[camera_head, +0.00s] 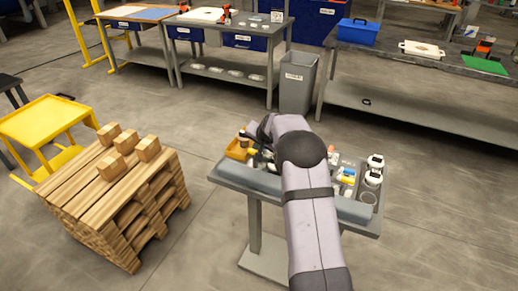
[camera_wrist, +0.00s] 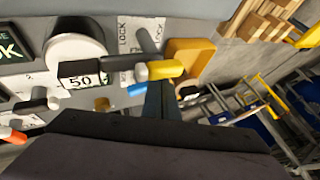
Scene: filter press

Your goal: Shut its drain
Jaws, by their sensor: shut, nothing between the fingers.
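My gripper (camera_wrist: 160,100) is shut and empty, its dark fingers pointing at the panel in the wrist view. Just beyond the fingertips is a black lever with a yellow end (camera_wrist: 165,69), lying roughly sideways. A short blue handle (camera_wrist: 137,89) lies just below it, close to the fingers. I cannot tell which is the drain's handle, or whether my fingers touch either. A plate marked 50 (camera_wrist: 81,81) and a white round part (camera_wrist: 75,48) are to the left. The bench station (camera_head: 228,181) carries these parts.
An orange-yellow tray (camera_wrist: 190,58) is beside the levers, also at the station's left end (camera_head: 238,149). White-topped round parts (camera_head: 375,161) stand at its right end. A wooden pallet stack (camera_head: 112,205) stands left, a grey bin (camera_head: 297,82) behind. Floor between is clear.

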